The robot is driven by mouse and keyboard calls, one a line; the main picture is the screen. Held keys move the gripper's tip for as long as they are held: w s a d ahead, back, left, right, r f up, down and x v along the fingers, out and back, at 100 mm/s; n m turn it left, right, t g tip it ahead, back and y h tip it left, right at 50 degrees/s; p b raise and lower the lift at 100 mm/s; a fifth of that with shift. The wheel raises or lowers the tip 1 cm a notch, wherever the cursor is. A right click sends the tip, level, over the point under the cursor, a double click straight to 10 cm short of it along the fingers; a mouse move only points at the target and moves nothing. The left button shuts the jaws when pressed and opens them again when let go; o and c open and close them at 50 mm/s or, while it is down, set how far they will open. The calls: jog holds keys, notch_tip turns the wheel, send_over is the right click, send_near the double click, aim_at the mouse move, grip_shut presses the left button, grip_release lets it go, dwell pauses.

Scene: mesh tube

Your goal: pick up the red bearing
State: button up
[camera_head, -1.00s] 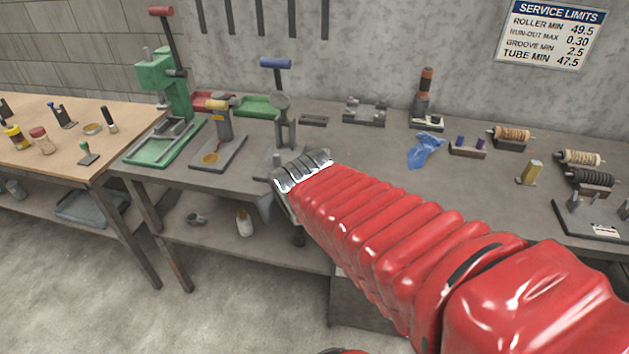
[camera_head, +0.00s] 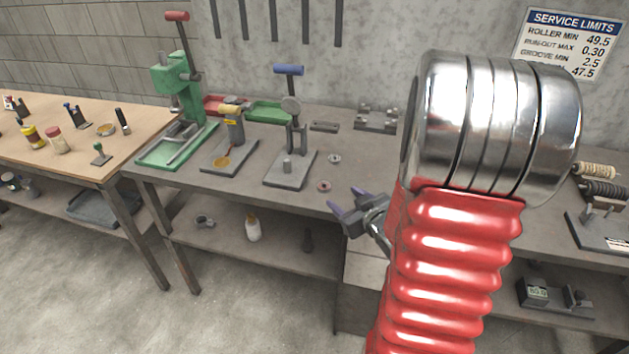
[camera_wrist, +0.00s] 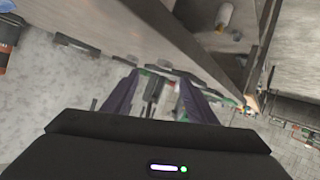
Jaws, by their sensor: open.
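The red bearing (camera_head: 323,186) is a small ring with a red middle, lying on the grey bench near its front edge. A second small ring (camera_head: 334,158) with a pale middle lies behind it. My gripper (camera_head: 346,200) is open and empty, its purple fingertips just right of the red bearing and nearer the front edge. They look apart from the bearing; their height above the bench is hard to tell. In the wrist view my gripper (camera_wrist: 160,96) shows two spread purple fingers; I cannot make out the bearing there.
A hand press (camera_head: 289,138) with a blue handle stands left of the bearing. A yellow-topped tool (camera_head: 234,126) and a green press (camera_head: 182,88) stand farther left. A white bottle (camera_head: 253,228) is on the lower shelf. My red arm hides much of the right bench.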

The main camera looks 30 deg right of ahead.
jog(key=s+t, duration=0.1)
jog(key=s+f+t+y, duration=0.1)
jog(key=s, duration=0.1)
jog(key=s+f+m+t, duration=0.1)
jog(key=shift+s+d+f+y, duration=0.25)
jog(key=shift+y, duration=0.05)
jog(key=shift+w, duration=0.1)
